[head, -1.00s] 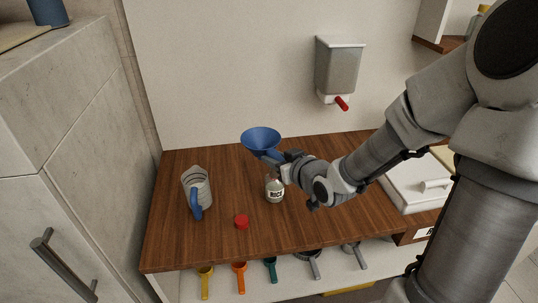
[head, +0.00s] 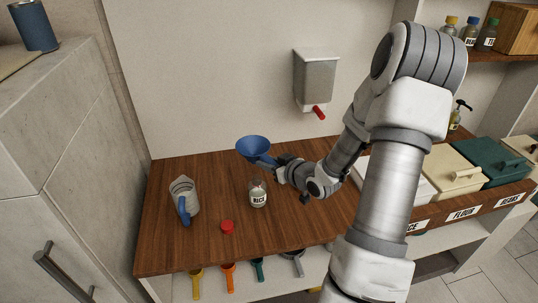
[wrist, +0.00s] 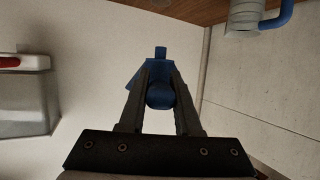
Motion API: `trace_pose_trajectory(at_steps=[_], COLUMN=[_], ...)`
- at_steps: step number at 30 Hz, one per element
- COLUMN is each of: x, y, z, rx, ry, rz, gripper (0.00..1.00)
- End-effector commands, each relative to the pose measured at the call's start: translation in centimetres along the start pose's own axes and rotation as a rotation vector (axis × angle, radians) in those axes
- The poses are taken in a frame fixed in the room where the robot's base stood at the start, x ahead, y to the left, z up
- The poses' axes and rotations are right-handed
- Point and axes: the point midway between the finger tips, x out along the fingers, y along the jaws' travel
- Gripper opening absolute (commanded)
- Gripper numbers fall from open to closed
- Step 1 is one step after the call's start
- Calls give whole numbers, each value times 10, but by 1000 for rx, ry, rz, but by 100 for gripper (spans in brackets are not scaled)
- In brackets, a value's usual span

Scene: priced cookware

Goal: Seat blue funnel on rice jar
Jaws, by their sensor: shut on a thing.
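The blue funnel (head: 253,147) is in the air above the wooden counter, its wide mouth facing up. My gripper (head: 276,163) is shut on the funnel's handle at its right side. The rice jar (head: 258,195), clear with a RICE label, stands upright on the counter below and slightly right of the funnel in the head view. The funnel and jar are apart. The jar's mouth looks uncovered.
A red lid (head: 227,227) lies on the counter left of the jar. A measuring jug (head: 185,198) with a blue handle stands further left. A grey dispenser (head: 316,78) hangs on the wall. Labelled bins (head: 455,175) stand at the right. Several scoops (head: 228,272) hang below the counter's front edge.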

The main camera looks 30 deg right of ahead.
Motion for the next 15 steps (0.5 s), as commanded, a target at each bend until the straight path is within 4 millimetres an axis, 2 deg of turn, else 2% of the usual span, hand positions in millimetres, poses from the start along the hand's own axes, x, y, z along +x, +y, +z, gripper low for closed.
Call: trace_pose_trajectory(at_steps=[3,15], x=[-2,-1], y=[6,6], z=[3,6], rx=[0,-1], ry=[-3,-4], rz=[3,4], gripper=[0,0])
